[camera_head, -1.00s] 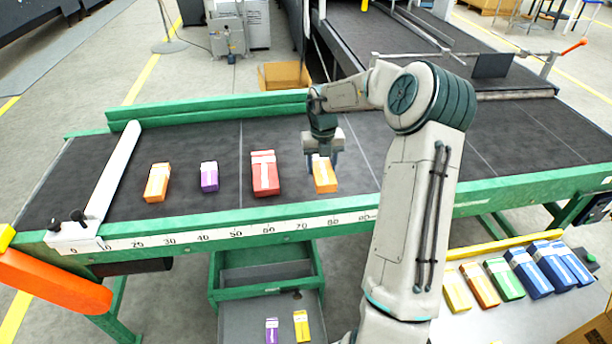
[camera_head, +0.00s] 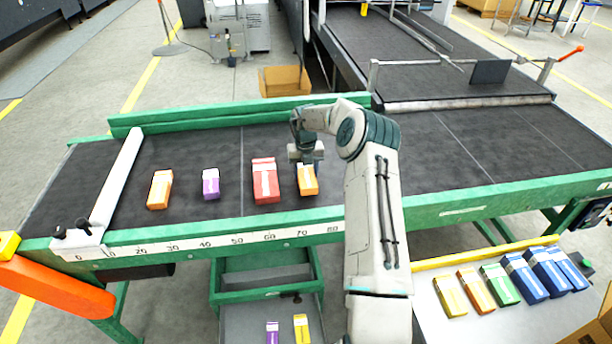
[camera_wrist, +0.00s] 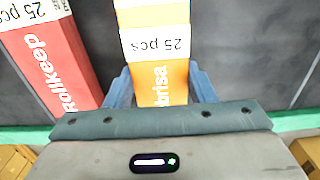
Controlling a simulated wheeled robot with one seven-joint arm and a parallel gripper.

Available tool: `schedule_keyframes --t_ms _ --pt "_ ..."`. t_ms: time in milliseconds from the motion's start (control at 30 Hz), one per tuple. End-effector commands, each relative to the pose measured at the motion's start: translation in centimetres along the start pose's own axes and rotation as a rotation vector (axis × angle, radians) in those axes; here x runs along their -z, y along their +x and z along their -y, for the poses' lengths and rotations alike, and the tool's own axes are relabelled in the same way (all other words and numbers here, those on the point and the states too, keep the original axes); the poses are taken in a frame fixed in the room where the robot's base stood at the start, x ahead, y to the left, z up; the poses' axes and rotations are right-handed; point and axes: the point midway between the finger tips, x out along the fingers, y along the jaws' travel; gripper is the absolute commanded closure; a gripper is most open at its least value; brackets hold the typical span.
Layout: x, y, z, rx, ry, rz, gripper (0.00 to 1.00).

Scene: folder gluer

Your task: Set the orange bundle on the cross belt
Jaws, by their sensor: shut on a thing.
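The orange bundle (camera_head: 308,181) with a white band stands on or just above the dark cross belt (camera_head: 220,150), right of a red bundle (camera_head: 265,181). I cannot tell whether its base touches the belt. My gripper (camera_head: 306,160) is shut on it from above. In the wrist view the orange bundle (camera_wrist: 160,75) sits between the two blue fingers (camera_wrist: 160,88), its lower end hidden by the gripper body. The red bundle (camera_wrist: 50,60) is close on its left with a narrow gap.
Another orange bundle (camera_head: 159,190) and a purple bundle (camera_head: 211,184) stand farther left on the belt. A white bar (camera_head: 112,185) crosses the belt at the left. A green rail with a ruler (camera_head: 200,240) edges the front. The belt's right part is clear.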

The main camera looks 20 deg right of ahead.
Motion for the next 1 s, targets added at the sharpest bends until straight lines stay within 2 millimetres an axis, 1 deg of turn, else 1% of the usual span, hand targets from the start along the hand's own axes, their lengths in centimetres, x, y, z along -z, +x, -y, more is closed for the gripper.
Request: schedule_keyframes --t_ms 100,167,533,567,600,633,867,1000 --pt "0.1 1.7 -0.1 0.001 -0.002 -0.003 0.76" --pt "0.1 2.3 0.0 0.001 -0.001 -0.002 0.76" --pt "0.1 2.9 0.0 0.000 0.000 0.000 0.76" --pt "0.1 2.9 0.0 0.000 -0.001 0.000 0.42" --pt "0.1 2.9 0.0 0.000 -0.001 0.000 0.31" --pt "0.1 2.9 0.0 0.000 -0.001 0.000 0.29" --pt "0.1 2.8 0.0 0.000 -0.001 0.000 0.29" --pt "0.0 2.2 0.0 0.000 -0.001 0.001 0.29"
